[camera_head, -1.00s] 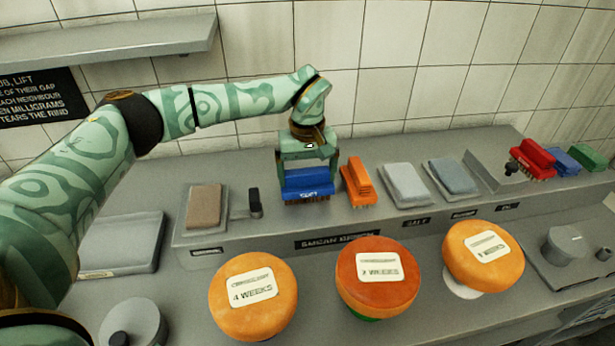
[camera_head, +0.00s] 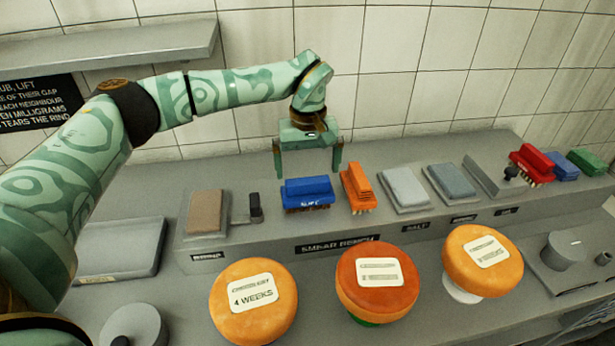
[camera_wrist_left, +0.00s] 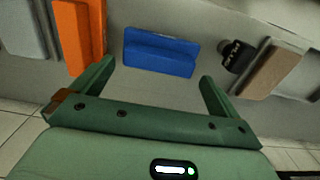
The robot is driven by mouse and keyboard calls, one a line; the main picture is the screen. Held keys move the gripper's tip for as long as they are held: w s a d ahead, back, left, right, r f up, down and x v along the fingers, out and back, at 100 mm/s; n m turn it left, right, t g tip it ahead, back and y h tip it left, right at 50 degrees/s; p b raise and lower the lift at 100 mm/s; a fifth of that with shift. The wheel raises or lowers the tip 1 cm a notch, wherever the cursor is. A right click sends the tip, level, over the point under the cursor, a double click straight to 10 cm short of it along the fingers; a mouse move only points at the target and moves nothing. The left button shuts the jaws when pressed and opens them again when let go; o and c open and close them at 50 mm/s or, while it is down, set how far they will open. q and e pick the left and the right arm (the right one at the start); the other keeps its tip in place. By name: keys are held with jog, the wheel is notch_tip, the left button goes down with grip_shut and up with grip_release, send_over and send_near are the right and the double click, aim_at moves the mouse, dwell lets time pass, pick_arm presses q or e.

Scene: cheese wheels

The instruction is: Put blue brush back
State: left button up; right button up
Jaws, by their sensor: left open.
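The blue brush (camera_head: 307,192) stands on the raised grey bench, bristles down, just left of the orange brush (camera_head: 358,187). My left gripper (camera_head: 308,172) is open and empty, with its fingers apart, above and behind the blue brush. In the left wrist view, the blue brush (camera_wrist_left: 160,52) lies beyond and between the open fingertips (camera_wrist_left: 158,75), clear of both. The orange brush (camera_wrist_left: 80,35) shows close to one finger there. My right gripper is not in view.
Brown (camera_head: 206,211), pale (camera_head: 404,187) and grey-blue (camera_head: 451,181) pads lie along the bench. A red brush (camera_head: 532,162) stands at the right. Three orange cheese wheels (camera_head: 253,302) stand in front. A shelf (camera_head: 110,50) juts from the tiled wall above my left arm.

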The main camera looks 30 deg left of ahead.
aim_at(308, 180)
pick_arm(q)
notch_tip(308, 180, up, 7)
jog(key=shift+r+p, duration=0.15)
jog(key=shift+p, duration=0.3)
